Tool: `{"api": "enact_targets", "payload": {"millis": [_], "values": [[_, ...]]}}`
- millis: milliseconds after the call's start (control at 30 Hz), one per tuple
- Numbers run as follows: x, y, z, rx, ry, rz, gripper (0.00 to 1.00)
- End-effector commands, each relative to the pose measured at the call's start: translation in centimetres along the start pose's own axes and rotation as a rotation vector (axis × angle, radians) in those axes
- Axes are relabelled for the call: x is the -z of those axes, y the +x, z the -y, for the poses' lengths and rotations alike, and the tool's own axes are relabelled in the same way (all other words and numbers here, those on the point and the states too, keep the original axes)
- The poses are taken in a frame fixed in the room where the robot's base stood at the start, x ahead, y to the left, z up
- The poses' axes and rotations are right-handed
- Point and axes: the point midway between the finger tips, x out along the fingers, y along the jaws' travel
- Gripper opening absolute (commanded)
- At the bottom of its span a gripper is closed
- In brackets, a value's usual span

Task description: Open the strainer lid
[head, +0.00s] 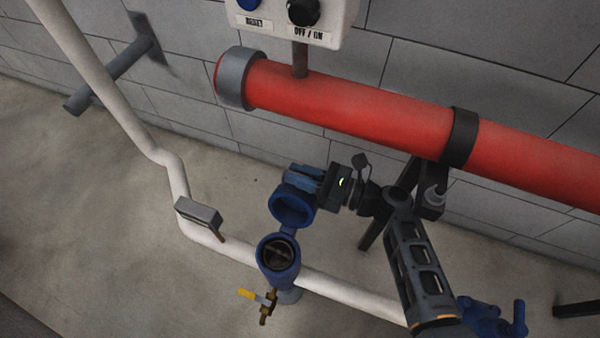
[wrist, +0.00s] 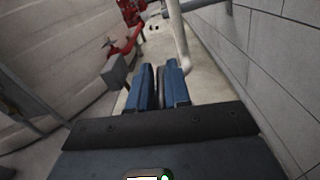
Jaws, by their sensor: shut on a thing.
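The blue strainer (head: 279,257) stands on the white pipe in the head view, its round mouth open with a dark inside showing. Its blue strainer lid (head: 292,210) is swung up on the hinge at the far side, its ring-like underside facing the camera. My gripper (head: 298,181) is at the lid's upper edge, its blue fingers shut on the lid. In the wrist view, the two blue fingers of my gripper (wrist: 158,72) stand close together with a narrow gap. The lid cannot be made out there.
A yellow-handled valve (head: 262,301) hangs at the strainer's front. A white pipe (head: 350,295) runs along the floor. A thick red pipe (head: 350,105) crosses above my arm, with a control box (head: 290,22) above it. A grey block wall stands behind.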

Motion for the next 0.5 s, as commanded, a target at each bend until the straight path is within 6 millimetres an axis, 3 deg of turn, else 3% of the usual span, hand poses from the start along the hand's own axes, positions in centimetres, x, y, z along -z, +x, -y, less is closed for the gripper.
{"api": "enact_targets", "payload": {"millis": [233, 500], "values": [[-0.2, -0.1, -0.3, 0.004, -0.026, -0.001, 0.00], [-1.0, -0.1, -4.6, 0.002, -0.248, -0.001, 0.00]]}}
